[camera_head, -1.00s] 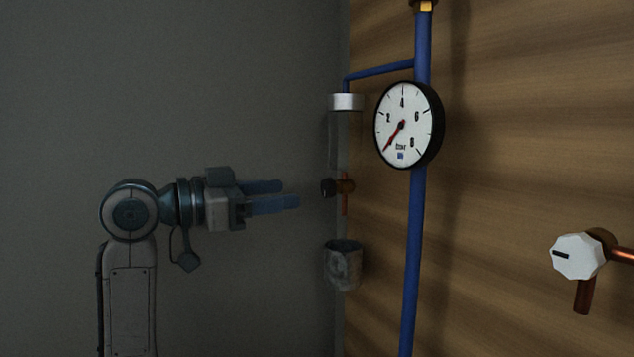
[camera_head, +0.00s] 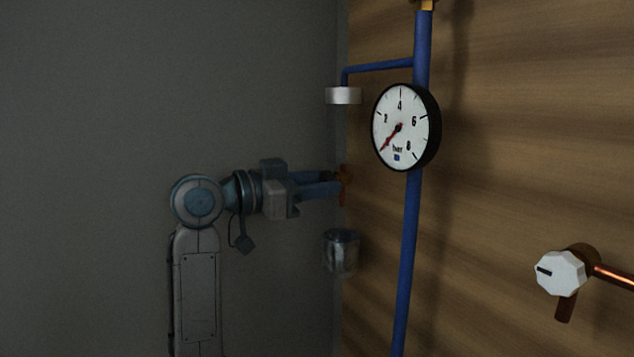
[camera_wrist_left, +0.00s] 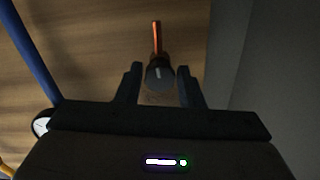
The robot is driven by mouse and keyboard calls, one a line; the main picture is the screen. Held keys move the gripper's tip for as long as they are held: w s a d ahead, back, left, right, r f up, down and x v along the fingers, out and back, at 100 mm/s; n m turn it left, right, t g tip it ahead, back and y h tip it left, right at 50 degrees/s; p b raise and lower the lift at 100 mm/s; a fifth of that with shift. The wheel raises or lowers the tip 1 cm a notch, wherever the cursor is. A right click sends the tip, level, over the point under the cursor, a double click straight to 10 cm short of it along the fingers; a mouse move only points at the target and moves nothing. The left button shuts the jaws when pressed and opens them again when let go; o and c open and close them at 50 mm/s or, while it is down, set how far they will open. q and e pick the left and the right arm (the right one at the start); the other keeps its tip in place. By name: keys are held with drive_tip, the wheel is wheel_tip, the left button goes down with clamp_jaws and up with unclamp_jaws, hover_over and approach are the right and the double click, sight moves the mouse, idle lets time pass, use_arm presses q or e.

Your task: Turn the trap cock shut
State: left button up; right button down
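The trap cock (camera_head: 346,173) is a brass body with a copper stub at the wall corner; its black knob is hidden behind my left gripper (camera_head: 337,182) in the head view. In the left wrist view the dark round knob (camera_wrist_left: 160,77) faces the camera, with a pale mark that looks about upright and copper pipe beyond it. It lies between the two fingers of my left gripper, which are open with a narrow gap at each side; I cannot make out contact. My right gripper is not in view.
A blue pipe (camera_head: 409,260) carries a dial gauge (camera_head: 404,128), its red needle pointing lower left. A pale cap (camera_head: 343,95) is above the cock and a grey metal cup (camera_head: 341,252) below it. A white knob (camera_head: 561,273) on copper pipe is at the right.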

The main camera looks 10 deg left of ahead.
use_arm(q)
drive_tip(key=c, duration=0.5)
drive_tip(key=shift+m+b, duration=3.5)
drive_tip(key=shift+b, duration=1.5)
drive_tip(key=o, duration=1)
drive_tip(key=shift+r, duration=0.1)
